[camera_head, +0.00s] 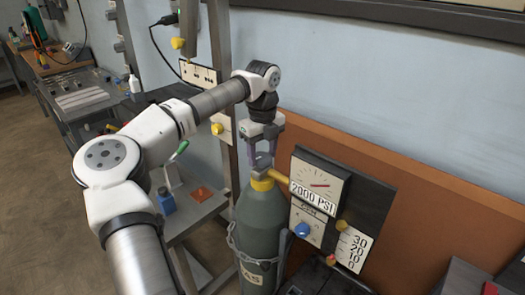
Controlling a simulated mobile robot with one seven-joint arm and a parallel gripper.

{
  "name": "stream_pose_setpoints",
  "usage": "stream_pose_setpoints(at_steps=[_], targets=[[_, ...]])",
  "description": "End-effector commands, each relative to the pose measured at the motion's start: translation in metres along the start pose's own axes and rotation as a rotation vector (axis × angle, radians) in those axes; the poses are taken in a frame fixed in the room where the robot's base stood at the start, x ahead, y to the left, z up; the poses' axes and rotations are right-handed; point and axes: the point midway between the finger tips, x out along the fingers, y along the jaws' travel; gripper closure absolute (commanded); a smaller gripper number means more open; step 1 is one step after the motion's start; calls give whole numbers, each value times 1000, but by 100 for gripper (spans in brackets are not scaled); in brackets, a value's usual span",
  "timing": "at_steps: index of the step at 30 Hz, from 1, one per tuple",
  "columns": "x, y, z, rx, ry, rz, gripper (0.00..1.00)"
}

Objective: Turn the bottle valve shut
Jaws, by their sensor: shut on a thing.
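A grey-green gas bottle (262,222) stands upright with a chain around it. Its yellow collar (262,184) and the brass outlet beside it show at the top. My gripper (262,165) points down over the bottle top, with its fingers around the bottle valve, which they mostly hide. The gripper is shut on the valve. How far the valve is turned cannot be told. A gauge (319,184) marked 2000 PSI sits just right of the bottle top, with a red needle on its face.
Below the gauge are a blue knob (302,230) and a flow scale (352,250) marked 30, 20, 10, 0. A grey post (222,70) stands left of my gripper. A small shelf (195,208) holds a blue bottle (166,201). A workbench (85,95) runs along the wall.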

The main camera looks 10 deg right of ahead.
Motion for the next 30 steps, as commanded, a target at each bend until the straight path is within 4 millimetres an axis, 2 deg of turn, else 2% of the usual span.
stream_pose_setpoints(at_steps=[30], targets=[[-2, 0, 1, 954, -4, -2, 70]])
